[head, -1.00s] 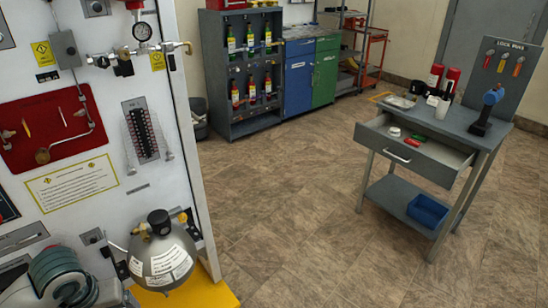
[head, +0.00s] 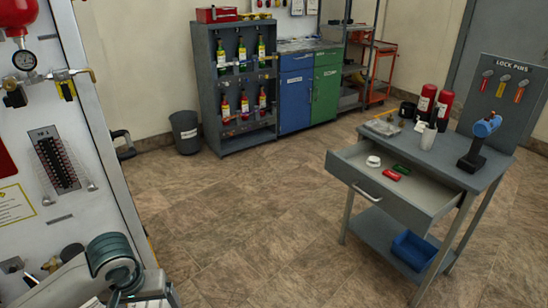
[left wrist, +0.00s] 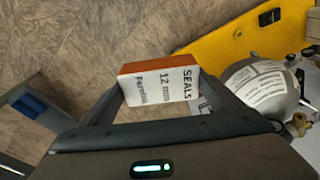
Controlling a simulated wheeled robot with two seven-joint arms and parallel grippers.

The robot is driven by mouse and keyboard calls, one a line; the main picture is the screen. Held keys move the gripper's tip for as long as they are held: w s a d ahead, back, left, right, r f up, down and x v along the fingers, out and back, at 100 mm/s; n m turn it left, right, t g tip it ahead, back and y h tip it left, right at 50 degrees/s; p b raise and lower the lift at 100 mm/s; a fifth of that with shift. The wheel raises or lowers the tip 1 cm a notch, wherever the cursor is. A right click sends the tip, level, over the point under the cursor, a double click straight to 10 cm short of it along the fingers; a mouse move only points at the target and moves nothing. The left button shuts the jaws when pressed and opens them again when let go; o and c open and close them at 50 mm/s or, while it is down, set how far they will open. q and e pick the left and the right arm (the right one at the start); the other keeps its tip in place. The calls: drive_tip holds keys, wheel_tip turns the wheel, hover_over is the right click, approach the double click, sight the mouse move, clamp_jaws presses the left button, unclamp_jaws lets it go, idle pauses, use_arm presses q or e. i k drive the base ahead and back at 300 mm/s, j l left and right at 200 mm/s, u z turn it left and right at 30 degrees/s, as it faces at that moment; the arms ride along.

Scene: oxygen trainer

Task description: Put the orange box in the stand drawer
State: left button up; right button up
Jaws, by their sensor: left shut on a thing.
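The orange box (left wrist: 162,84) shows in the left wrist view, with a white label face reading "SEALS 12 mm". My left gripper (left wrist: 160,90) is shut on it, one finger on each side. In the head view only part of my left arm shows at the bottom left, and I cannot make out the box there. The stand drawer (head: 365,194) is pulled open at the right of the head view, apart from the arm. It holds a white round item (head: 373,161), a red item (head: 390,175) and a green item (head: 402,168). My right gripper is out of view.
The grey stand (head: 455,158) carries a blue tool (head: 486,125), red bottles (head: 443,105) and a cup. A blue bin (head: 413,250) sits on its lower shelf. The white trainer panel (head: 85,150) stands at the left. Open floor (head: 240,220) lies between panel and stand.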

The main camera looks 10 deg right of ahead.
sight(426, 204)
drive_tip(key=i+l, duration=0.1)
drive_tip(key=l, duration=0.3)
drive_tip(key=l+z, duration=0.15)
drive_tip(key=l, duration=0.3)
drive_tip(key=i+l, duration=0.15)
drive_tip(key=l, duration=0.25)
drive_tip(key=i+l+z, duration=0.1)
drive_tip(key=l, duration=0.3)
drive_tip(key=i+l, duration=0.15)
drive_tip(key=l, duration=0.2)
drive_tip(key=i+l+z, duration=0.15)
drive_tip(key=l, duration=0.25)
drive_tip(key=i+l, duration=0.1)
drive_tip(key=l, duration=0.3)
